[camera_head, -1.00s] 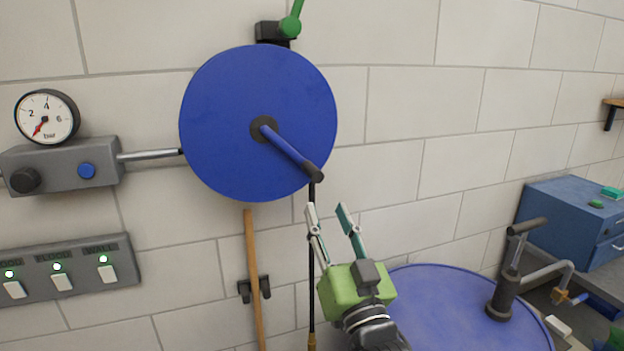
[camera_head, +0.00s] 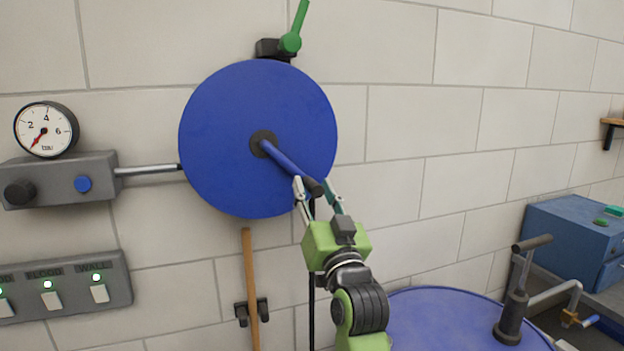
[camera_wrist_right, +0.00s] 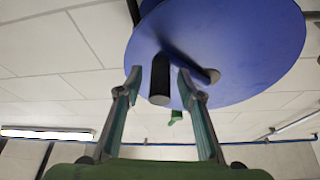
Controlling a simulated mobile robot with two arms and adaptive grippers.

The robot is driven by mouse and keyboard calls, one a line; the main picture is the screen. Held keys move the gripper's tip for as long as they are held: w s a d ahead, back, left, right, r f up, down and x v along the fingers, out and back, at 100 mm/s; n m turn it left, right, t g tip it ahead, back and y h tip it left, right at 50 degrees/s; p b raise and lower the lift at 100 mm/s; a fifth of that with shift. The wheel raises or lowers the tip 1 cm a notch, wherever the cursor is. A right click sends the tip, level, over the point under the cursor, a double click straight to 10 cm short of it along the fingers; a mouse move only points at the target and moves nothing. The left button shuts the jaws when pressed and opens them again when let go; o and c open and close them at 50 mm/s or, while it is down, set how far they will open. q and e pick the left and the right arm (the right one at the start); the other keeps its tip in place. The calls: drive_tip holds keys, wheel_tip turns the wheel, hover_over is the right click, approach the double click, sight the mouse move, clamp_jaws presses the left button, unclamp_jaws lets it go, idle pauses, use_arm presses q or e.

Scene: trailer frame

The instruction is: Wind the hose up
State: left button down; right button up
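The blue hose reel (camera_head: 225,135) is on the tiled wall, with a dark hub and a blue crank arm (camera_head: 287,165) ending in a black handle (camera_head: 314,187). My right gripper (camera_head: 315,184) is at the handle, fingers apart. In the right wrist view the handle (camera_wrist_right: 160,80) stands between the two open fingertips (camera_wrist_right: 158,76), with gaps visible on both sides. The dark hose (camera_head: 311,260) hangs down below the reel, partly hidden by my right gripper. My left gripper is in neither view.
A gauge (camera_head: 46,129) and a grey valve box (camera_head: 60,178) are at the left, above a switch panel (camera_head: 65,287). A green lever (camera_head: 292,40) sits above the reel. A wooden shaft (camera_head: 250,285) hangs below. A blue drum (camera_head: 430,320) with a pump is at the lower right.

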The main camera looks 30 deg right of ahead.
drive_tip(key=shift+x, duration=0.9)
clamp_jaws()
drive_tip(key=shift+s+d, duration=0.1)
